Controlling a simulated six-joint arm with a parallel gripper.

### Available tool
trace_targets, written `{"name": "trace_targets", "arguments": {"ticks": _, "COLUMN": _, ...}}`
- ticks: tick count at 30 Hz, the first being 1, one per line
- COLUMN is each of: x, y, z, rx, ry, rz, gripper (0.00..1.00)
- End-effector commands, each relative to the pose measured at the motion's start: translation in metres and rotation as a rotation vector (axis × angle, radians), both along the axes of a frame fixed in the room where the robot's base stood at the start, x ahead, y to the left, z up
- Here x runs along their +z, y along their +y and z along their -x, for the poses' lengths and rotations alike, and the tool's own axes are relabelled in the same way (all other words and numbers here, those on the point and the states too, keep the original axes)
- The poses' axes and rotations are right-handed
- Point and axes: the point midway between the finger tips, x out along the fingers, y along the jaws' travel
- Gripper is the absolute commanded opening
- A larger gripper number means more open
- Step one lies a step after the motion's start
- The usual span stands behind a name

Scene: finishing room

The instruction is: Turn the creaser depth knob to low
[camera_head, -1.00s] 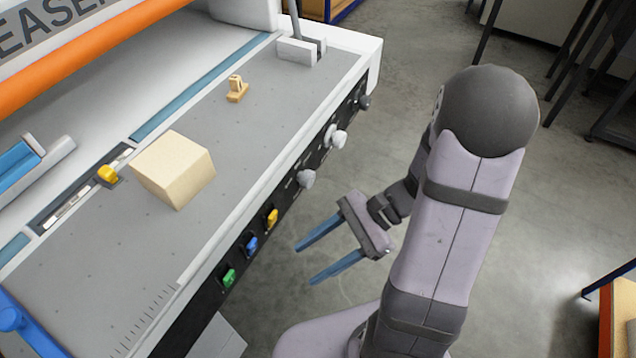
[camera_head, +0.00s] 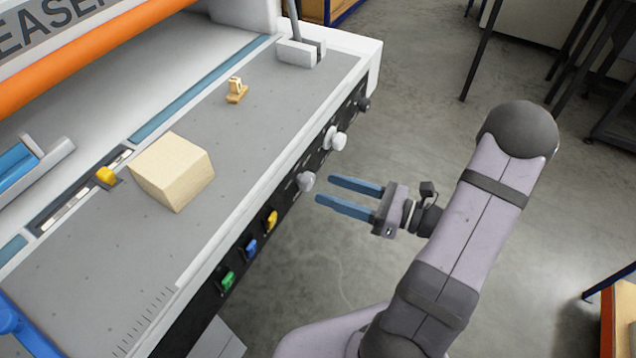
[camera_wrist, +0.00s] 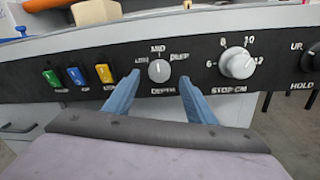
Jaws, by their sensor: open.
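The creaser depth knob (camera_wrist: 159,71) is a round grey knob on the machine's black front panel, marked LOW, MID and DEEP, with DEPTH below. Its pale pointer line points up, at about MID. It also shows in the head view (camera_head: 306,181). My gripper (camera_head: 324,190) is open and empty, its two blue fingers pointing at the panel and apart from it. In the wrist view the fingertips (camera_wrist: 160,80) lie on either side of the depth knob.
A larger STOP-CM knob (camera_wrist: 236,62) and a black HOLD knob (camera_wrist: 310,58) sit to the right. Green (camera_wrist: 52,79), blue (camera_wrist: 76,76) and yellow (camera_wrist: 103,73) switches sit to the left. A wooden block (camera_head: 172,170) lies on the machine top. Space in front of the panel is clear.

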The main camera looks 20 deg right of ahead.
Motion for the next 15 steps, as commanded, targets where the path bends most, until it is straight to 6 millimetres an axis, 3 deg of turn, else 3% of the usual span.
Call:
{"name": "trace_targets", "arguments": {"ticks": 6, "x": 0.000, "y": 0.022, "z": -0.017, "rx": 0.005, "ry": 0.001, "rz": 0.000, "gripper": 0.51}}
{"name": "trace_targets", "arguments": {"ticks": 15, "x": 0.000, "y": 0.034, "z": -0.027, "rx": 0.001, "ry": 0.002, "rz": 0.001, "gripper": 0.51}}
